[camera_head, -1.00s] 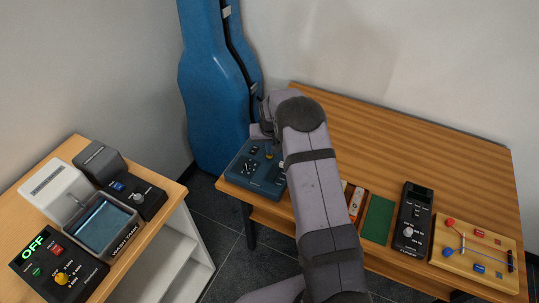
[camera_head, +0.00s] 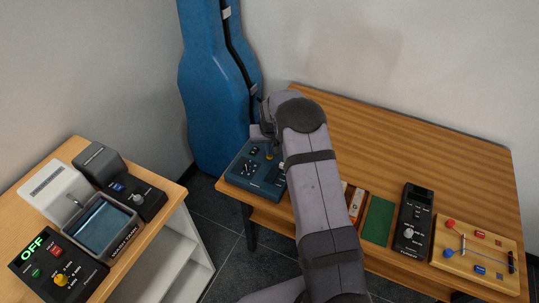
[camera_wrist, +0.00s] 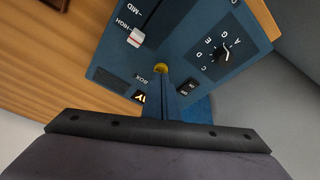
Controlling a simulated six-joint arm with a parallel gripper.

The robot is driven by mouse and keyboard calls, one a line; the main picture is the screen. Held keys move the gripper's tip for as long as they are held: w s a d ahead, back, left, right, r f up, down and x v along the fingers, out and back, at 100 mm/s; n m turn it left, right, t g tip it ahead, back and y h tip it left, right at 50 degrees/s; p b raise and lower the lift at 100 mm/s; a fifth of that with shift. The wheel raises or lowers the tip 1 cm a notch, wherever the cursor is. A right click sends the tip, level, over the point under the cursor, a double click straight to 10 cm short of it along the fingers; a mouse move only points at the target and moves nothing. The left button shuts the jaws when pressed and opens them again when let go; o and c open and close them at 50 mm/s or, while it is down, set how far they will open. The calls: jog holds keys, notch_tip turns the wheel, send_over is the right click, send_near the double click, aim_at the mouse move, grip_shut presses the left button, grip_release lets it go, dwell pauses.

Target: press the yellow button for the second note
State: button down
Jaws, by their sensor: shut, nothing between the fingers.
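A blue instrument box (camera_head: 250,179) stands at the left end of the wooden table, partly hidden by my arm in the head view. In the wrist view the same box (camera_wrist: 205,65) shows a round yellow button (camera_wrist: 160,67) near its middle. My gripper (camera_wrist: 163,80) is shut and empty, with its tips right at the yellow button and covering part of it. I cannot tell whether the tips touch it. A lettered dial (camera_wrist: 222,52) and a slider with a white and red knob (camera_wrist: 136,38) flank the button.
To the right on the wooden table (camera_head: 420,150) lie a green mat (camera_head: 378,220), a black tuner-like device (camera_head: 412,220) and a wooden board with coloured parts (camera_head: 475,250). A blue case (camera_head: 215,90) stands behind. A separate bench with devices is at left.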

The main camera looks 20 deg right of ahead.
aim_at(270, 157)
notch_tip(270, 157, up, 6)
jog(key=p, duration=0.3)
dwell(0.7)
jog(key=shift+r, duration=0.1)
jog(key=s+a+r+n+g, duration=0.1)
jog(key=s+a+r, duration=0.25)
jog(key=s, duration=0.45)
jog(key=s+a+r+n, duration=0.1)
jog(key=s+a+r, duration=0.2)
jog(key=s+r, duration=0.35)
jog(key=s+a+n+g, duration=0.1)
jog(key=s+a+g, duration=0.1)
jog(key=s, duration=2)
jog(key=shift+a+y, duration=0.4)
jog(key=shift+a, duration=0.1)
jog(key=shift+f, duration=0.1)
